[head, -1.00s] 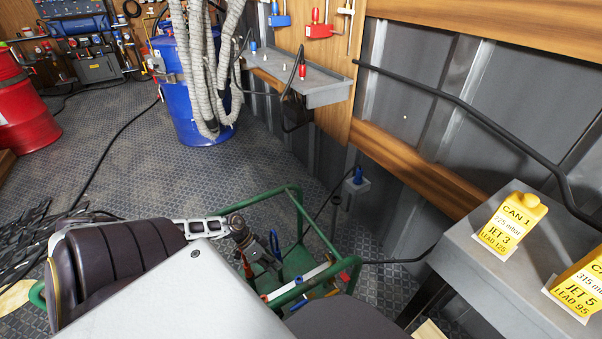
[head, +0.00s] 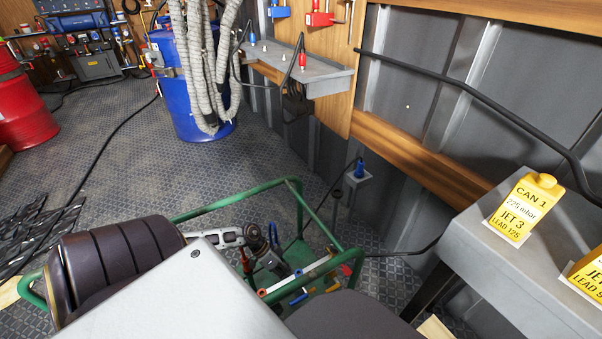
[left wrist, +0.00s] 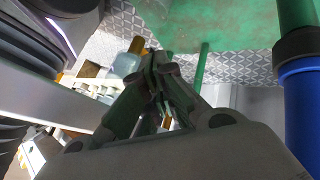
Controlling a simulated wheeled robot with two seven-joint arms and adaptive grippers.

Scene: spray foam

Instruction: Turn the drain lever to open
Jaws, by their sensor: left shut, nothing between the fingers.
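My left gripper (head: 284,268) reaches down inside a green tube frame (head: 296,205). Its fingers also show in the left wrist view (left wrist: 160,75), closed together and empty. Around it in the head view are small coloured parts: a blue handle (head: 299,298), an orange tip (head: 262,292) and a red part (head: 346,270). A pale bar runs just beyond the fingers. I cannot tell which part is the drain lever; the fingers and arm hide some of this area. My right gripper is not in view.
A blue drum (head: 190,95) with pale hoses and a red drum (head: 22,110) stand behind. A black cable (head: 110,140) crosses the floor. The floor between drums and frame is mostly open.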

